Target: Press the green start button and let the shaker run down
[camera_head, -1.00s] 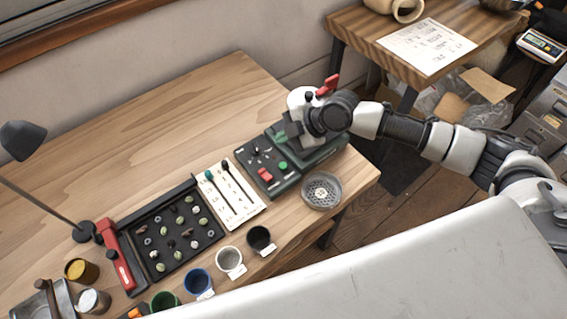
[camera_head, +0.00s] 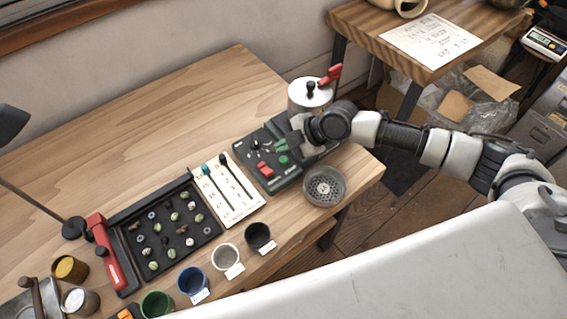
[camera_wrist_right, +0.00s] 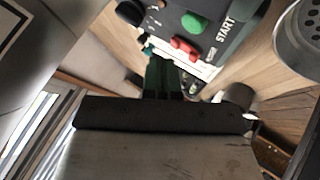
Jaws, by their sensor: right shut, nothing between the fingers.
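The dark green shaker machine (camera_head: 287,179) stands near the right end of the wooden table. Its panel carries a green start button (camera_head: 283,159) and a red button (camera_head: 265,169). In the right wrist view the green button (camera_wrist_right: 193,22) shows beside the word START, with the red button (camera_wrist_right: 185,48) near it. A silver canister (camera_head: 307,98) with a black knob and red lever stands on the machine's far side. My right gripper (camera_head: 286,147) is shut and empty over the panel, close to the green button. I cannot tell whether it touches. My left gripper is out of view.
A round mesh dish (camera_head: 324,187) sits right of the machine by the table edge. Several cups line the front edge. The table's back left is clear.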

